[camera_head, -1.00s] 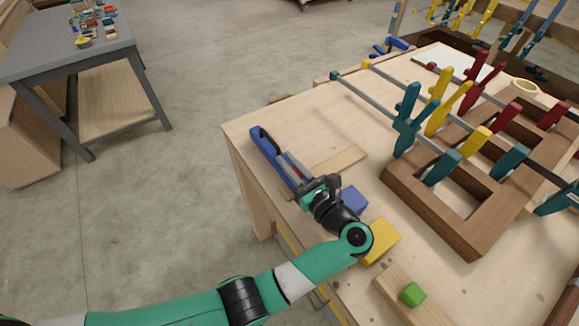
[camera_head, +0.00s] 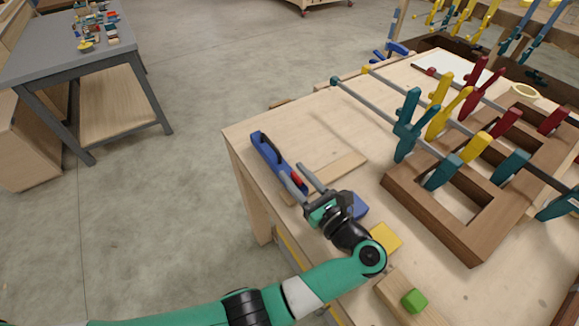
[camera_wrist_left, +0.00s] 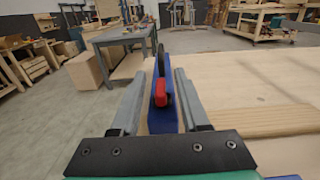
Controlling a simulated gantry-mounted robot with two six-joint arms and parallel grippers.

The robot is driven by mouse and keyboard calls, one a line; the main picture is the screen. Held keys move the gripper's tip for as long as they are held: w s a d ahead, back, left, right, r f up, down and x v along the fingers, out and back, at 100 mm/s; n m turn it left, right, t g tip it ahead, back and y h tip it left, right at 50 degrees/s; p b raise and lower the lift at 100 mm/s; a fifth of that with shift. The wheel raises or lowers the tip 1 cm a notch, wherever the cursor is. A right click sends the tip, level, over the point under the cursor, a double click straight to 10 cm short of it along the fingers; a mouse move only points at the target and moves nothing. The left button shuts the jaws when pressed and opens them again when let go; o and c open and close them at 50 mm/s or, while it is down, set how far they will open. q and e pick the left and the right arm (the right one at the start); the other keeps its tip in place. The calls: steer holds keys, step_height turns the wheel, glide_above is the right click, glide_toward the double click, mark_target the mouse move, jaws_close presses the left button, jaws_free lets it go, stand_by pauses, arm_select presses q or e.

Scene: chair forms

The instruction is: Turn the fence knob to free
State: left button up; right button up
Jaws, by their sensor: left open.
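A long blue fence (camera_head: 264,150) lies near the left edge of the workbench. A small red knob (camera_head: 298,181) sits on its near part. My left gripper (camera_head: 291,170) is open, its two grey fingers apart and pointing along the fence. In the left wrist view the red knob (camera_wrist_left: 161,93) shows between the fingers, with the blue fence (camera_wrist_left: 162,122) running below and beyond it. I see a gap on both sides of the knob; it is not gripped. The knob's exact turn is hard to tell. My right gripper is in neither view.
A flat wooden strip (camera_head: 335,166) lies right of the fence. A blue block (camera_head: 359,207), a yellow block (camera_head: 387,236) and a green cube (camera_head: 414,300) are near my arm. A clamped wooden frame (camera_head: 425,207) fills the right side.

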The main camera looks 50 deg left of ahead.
mark_target(301, 182)
arm_select(q)
steer(key=d, duration=0.4)
steer(key=shift+s+d, duration=0.25)
steer(key=shift+s, duration=0.05)
